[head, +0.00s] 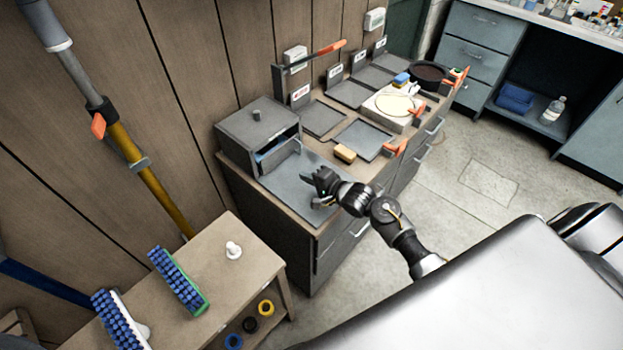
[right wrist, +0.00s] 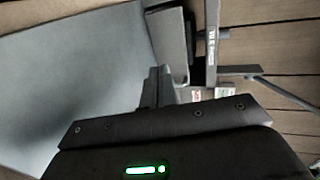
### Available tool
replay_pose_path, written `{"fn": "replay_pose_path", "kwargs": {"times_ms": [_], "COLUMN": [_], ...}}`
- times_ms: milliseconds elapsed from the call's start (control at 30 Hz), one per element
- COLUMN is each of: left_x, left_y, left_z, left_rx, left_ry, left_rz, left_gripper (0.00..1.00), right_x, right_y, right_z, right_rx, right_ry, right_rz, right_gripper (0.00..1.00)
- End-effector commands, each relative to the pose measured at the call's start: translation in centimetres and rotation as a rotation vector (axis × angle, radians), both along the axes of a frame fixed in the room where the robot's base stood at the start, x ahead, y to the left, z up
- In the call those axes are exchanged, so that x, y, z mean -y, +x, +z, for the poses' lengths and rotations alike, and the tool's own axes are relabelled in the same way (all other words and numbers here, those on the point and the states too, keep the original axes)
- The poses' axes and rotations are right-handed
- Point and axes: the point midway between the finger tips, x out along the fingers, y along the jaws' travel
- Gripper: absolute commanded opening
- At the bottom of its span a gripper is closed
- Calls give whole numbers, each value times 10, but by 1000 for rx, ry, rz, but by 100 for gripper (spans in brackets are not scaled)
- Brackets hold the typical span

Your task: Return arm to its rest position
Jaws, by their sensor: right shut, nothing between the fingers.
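My right gripper (head: 320,187) is over the grey mat (head: 284,184) at the near end of the workbench, just right of the grey box (head: 262,135) with its front flap open. Its jaws are shut with nothing between them. In the right wrist view the shut fingers (right wrist: 157,88) point toward the mat's edge and the box's flap. My right arm (head: 385,210) reaches in from the lower right across the bench's front edge. My left gripper is out of view.
A yellow sponge (head: 345,153) lies on the bench beyond my gripper. Further back are grey trays (head: 322,118), a white board (head: 393,106) and a dark pan (head: 428,73). Two blue-bristled brushes (head: 180,281) lie on a low wooden stand (head: 232,262). Floor (head: 440,185) right of the bench is clear.

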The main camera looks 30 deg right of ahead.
Motion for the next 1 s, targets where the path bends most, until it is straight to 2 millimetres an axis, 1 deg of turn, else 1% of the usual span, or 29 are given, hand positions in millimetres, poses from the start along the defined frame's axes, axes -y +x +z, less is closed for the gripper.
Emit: {"fn": "replay_pose_path", "kwargs": {"times_ms": [33, 200, 500, 567, 633, 667, 767, 867, 900, 1000], "left_x": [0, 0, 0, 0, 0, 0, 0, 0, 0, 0], "left_y": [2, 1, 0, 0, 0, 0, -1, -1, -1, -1], "left_z": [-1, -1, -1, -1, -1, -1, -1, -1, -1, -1], "left_rx": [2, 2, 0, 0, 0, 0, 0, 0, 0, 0], "left_ry": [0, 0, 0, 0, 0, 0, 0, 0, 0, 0], "left_rz": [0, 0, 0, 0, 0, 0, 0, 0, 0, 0], "left_gripper": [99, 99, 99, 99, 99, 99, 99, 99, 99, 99], "right_x": [2, 5, 5, 4, 3, 2, 0, -2, -2, -1], "right_y": [-5, -13, -13, -16, -25, -32, -64, -113, -134, -179], "right_z": [1, 4, 4, 3, -2, -5, -16, -24, -26, -26], "right_rx": [0, -3, -2, -3, -11, -18, -55, -125, -157, -229], "right_ry": [-2, -1, -3, -24, -92, -140, -371, -654, -758, -953], "right_rz": [-1, 0, 1, 2, 8, 14, 50, 138, 186, 311], "right_gripper": [0, 0, 0, 0, 0, 0, 0, 0, 0, 0]}}
